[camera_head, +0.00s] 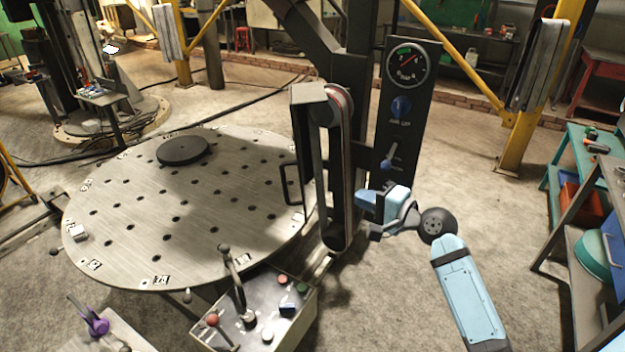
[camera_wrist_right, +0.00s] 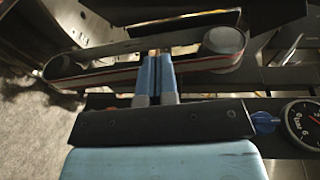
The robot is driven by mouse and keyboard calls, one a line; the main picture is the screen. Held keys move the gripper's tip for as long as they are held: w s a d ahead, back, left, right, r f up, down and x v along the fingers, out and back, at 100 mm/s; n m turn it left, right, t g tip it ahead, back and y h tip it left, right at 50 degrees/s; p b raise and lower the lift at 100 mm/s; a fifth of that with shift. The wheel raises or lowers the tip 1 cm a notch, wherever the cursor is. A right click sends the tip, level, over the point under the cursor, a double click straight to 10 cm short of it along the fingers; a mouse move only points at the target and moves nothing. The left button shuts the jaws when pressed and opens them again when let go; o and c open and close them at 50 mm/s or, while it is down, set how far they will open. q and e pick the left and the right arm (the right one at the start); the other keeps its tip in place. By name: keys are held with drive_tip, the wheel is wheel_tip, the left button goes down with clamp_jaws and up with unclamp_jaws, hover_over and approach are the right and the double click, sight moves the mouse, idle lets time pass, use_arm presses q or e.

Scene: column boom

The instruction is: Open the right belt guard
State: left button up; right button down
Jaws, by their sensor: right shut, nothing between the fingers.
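The right belt guard (camera_head: 309,95) is a grey box-like cover with a dark handle (camera_head: 288,184) on its left side. It stands swung out to the left, and the belt (camera_head: 347,180) behind it is exposed. In the right wrist view the belt (camera_wrist_right: 110,75) runs across the picture around a pulley (camera_wrist_right: 225,40). My right gripper (camera_head: 364,197) is beside the belt, on the right of the column. Its blue fingers (camera_wrist_right: 159,58) are shut with nothing between them and overlap the belt in the wrist view; I cannot tell whether they touch. My left gripper is out of view.
A dial panel (camera_head: 405,115) stands close behind my right gripper. A round perforated table (camera_head: 130,230) lies to the left, with a control box (camera_head: 305,318) of levers and buttons in front. A teal shelf (camera_head: 556,180) stands at the right. Floor between is clear.

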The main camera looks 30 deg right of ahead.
drive_tip(key=w+a+f+p, duration=0.1)
drive_tip(key=w+a+p, duration=0.2)
drive_tip(key=w+a, duration=0.4)
drive_tip(key=shift+w+a, duration=0.15)
drive_tip(key=shift+w, duration=1.65)
drive_tip(key=shift+f, duration=0.1)
drive_tip(key=shift+w, duration=0.1)
